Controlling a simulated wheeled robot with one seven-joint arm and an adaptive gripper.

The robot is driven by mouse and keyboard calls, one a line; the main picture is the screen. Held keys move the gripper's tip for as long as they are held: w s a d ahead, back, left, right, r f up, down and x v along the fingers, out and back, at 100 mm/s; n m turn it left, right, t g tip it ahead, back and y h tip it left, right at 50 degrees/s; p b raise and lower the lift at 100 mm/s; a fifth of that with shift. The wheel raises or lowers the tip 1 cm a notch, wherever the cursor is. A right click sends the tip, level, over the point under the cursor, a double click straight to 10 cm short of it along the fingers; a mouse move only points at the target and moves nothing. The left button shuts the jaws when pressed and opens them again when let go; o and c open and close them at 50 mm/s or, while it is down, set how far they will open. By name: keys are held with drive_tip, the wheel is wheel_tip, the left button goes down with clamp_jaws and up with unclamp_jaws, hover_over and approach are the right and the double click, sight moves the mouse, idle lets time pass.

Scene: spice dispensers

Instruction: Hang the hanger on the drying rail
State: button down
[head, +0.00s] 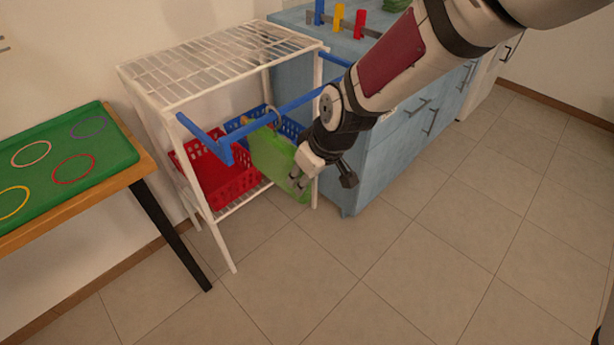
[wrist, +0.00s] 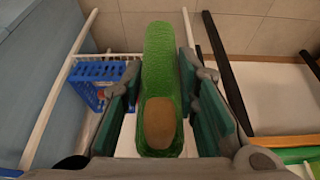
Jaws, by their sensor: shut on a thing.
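The hanger (head: 279,158) shows as a light green, flat piece hanging down beside the blue drying rail (head: 292,104). A small curved hook (head: 272,113) shows at the rail above it; I cannot tell whether it sits over the bar. My gripper (head: 303,173) is at the hanger's right side, below the rail's height, and is shut on it. In the wrist view the green hanger piece (wrist: 160,55), with a brown oval patch, lies between my two finger pads. The gripper covers part of the hanger in the head view.
The rail juts out from a white wire rack (head: 190,68). A red basket (head: 222,180) and a blue basket (head: 292,128) stand inside it. A blue cabinet (head: 375,160) is at the right, a table with a green mat (head: 60,152) at the left. Floor in front is clear.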

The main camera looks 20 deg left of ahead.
drive_tip(key=shift+f, duration=0.1)
idle(0.3)
drive_tip(key=c, duration=1.2)
unclamp_jaws()
